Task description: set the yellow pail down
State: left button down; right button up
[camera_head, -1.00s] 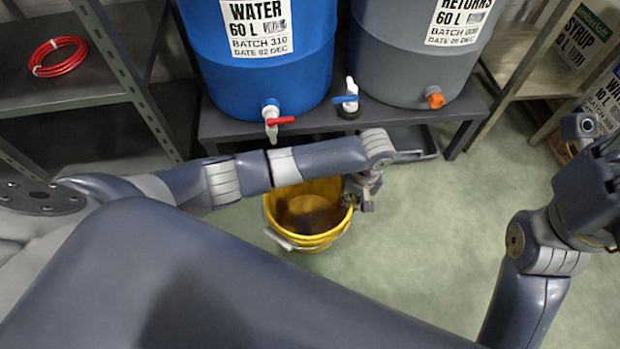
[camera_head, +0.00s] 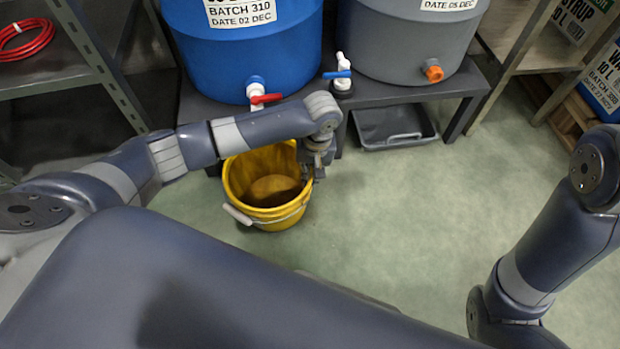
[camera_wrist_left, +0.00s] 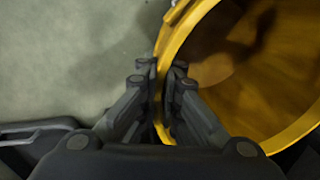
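The yellow pail (camera_head: 232,190) is upright below and in front of the blue drum's tap in the head view, with a dark patch inside it. Its wire handle with a pale grip hangs down at the front left. My left gripper (camera_head: 312,172) is at the pail's right rim. In the left wrist view the fingers of my left gripper (camera_wrist_left: 160,78) sit on both sides of the pail's rim (camera_wrist_left: 190,28), closed on it. Whether the pail's base touches the floor is hard to tell. My right gripper is out of view; only the right arm shows.
The blue drum (camera_head: 245,50) with a red-handled tap (camera_head: 263,98) and the grey drum (camera_head: 405,45) stand on a low dark bench (camera_head: 460,88). A grey tray (camera_head: 395,140) lies under the bench. Shelving with a red hose (camera_head: 28,40) is at left. Green floor (camera_head: 420,220) is clear at right.

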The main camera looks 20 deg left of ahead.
pick_arm(q)
jog(key=shift+f, duration=0.1)
dwell(0.3)
jog(key=c, duration=1.8)
grip_release()
jog(key=shift+f, duration=0.15)
